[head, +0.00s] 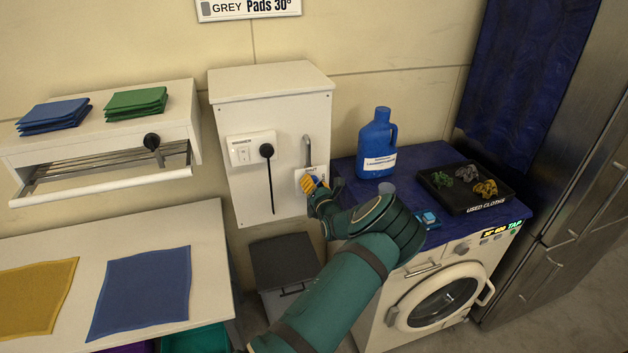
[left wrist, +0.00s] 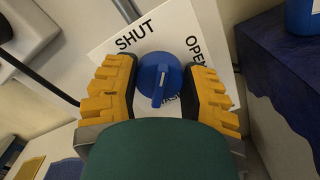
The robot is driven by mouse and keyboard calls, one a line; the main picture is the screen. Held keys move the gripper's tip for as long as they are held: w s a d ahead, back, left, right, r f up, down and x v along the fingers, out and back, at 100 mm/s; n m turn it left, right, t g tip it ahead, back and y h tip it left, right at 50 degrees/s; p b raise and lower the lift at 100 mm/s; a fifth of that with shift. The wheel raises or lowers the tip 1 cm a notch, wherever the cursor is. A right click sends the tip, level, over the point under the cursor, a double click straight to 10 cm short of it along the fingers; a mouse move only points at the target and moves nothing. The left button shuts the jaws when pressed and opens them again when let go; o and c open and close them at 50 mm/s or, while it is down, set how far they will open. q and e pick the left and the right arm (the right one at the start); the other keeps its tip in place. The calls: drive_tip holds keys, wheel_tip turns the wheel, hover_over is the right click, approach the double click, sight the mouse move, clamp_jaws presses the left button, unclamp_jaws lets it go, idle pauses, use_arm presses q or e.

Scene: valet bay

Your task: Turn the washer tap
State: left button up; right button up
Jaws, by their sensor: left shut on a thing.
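The washer tap is a round blue knob (left wrist: 161,80) with a raised grip and a white line, on a white plate (left wrist: 112,50) marked SHUT and OPEN. The plate (head: 303,173) is on the white wall cabinet (head: 235,185), below a grey bent pipe (head: 307,148). My left gripper (head: 316,186) is at the plate; its yellow fingers stand either side of the knob in the left wrist view (left wrist: 160,70), shut on it. In the head view my gripper mostly hides the knob. The washer (head: 395,320) has a lit display (head: 502,229) showing TAP. My right gripper is out of view.
A blue jug (head: 377,145) and a black tray (head: 448,196) of used cloths stand on the blue top right of the tap. A socket with a black plug (head: 266,151) and hanging cord is just left. A grey bin (head: 283,257) stands below.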

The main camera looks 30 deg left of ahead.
use_arm(q)
drive_tip(key=m+p, duration=0.1)
drive_tip(key=m, duration=0.3)
drive_tip(key=shift+w+m+p, duration=0.1)
drive_tip(key=shift+m+p, duration=0.2)
drive_tip(key=shift+p, duration=0.05)
drive_tip(key=m+p, duration=0.1)
drive_tip(key=m, duration=0.4)
drive_tip(key=shift+m, duration=0.3)
drive_tip(key=shift+f, duration=0.1)
drive_tip(key=o, duration=1.2)
drive_tip(key=shift+f, duration=0.1)
drive_tip(key=v, duration=1.2)
drive_tip(key=shift+w, duration=0.1)
